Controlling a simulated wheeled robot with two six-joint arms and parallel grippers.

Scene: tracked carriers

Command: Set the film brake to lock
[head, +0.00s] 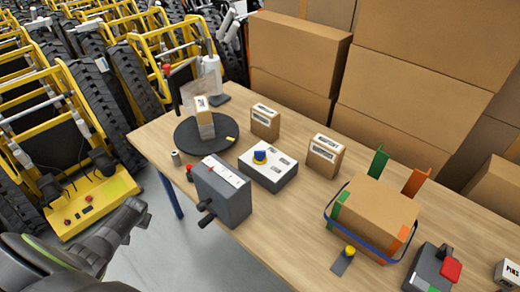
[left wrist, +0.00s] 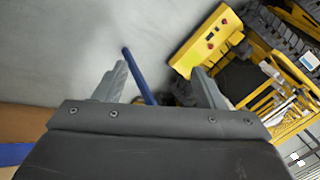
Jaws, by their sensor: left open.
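The pictures do not clearly name which control is the film brake. My left gripper (head: 138,212) is off the table's near-left side, above the floor. In the left wrist view it is open and empty (left wrist: 160,70).
Small cartons (head: 265,121) (head: 324,155), a large carton (head: 375,215) with a blue strap and a grey box with a red part (head: 430,270) stand on the wooden table (head: 290,235). Yellow tracked carriers (head: 90,190) fill the left. A blue table leg (left wrist: 140,75) is near my gripper's view.

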